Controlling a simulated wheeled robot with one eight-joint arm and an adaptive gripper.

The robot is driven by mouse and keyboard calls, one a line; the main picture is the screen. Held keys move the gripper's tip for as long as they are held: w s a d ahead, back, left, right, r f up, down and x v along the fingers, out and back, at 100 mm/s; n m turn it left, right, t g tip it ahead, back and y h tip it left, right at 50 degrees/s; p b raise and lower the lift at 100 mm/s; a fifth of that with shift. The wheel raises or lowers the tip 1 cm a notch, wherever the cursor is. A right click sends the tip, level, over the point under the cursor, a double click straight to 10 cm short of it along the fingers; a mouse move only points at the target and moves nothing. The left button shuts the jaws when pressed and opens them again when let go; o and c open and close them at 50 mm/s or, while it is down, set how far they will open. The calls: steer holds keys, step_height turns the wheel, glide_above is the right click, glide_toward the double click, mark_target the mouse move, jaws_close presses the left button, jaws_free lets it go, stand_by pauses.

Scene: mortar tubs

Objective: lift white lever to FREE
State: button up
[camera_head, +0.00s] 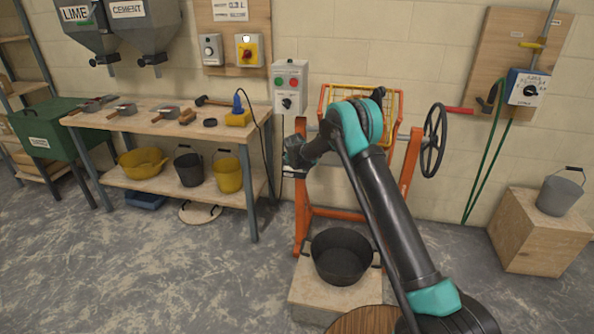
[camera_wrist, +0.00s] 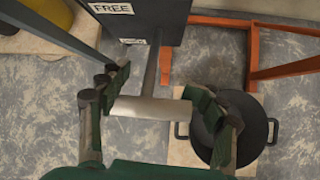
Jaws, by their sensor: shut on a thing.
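My gripper (camera_wrist: 157,92) fills the middle of the wrist view, with one finger at each end of a pale, wide handle. This is the white lever (camera_wrist: 150,108), joined to a grey bar (camera_wrist: 152,72) that runs up to a dark box. My gripper is shut on the lever. A white FREE label (camera_wrist: 112,8) is on the box's upper left. A second label (camera_wrist: 133,41) lower on the box is too small to read. In the head view my gripper (camera_head: 293,152) is left of the orange mixer frame, and the lever is not clearly visible there.
The orange frame (camera_head: 302,205) and handwheel (camera_head: 434,140) stand beside my arm. A black tub (camera_head: 341,283) sits on a board below. The workbench (camera_head: 165,124) with tools is to the left. A control box (camera_head: 290,95) hangs above my gripper.

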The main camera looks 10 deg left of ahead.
steer(key=shift+s+a+r, duration=0.1)
steer(key=shift+s+a, duration=0.05)
steer(key=shift+a, duration=0.65)
steer(key=o, duration=2)
steer(key=shift+a, duration=0.1)
steer(key=shift+o, duration=0.2)
steer(key=shift+s, duration=0.1)
steer(key=shift+d, duration=0.2)
steer(key=v, duration=1.1)
steer(key=shift+s+r, duration=0.25)
steer(key=shift+r, duration=0.05)
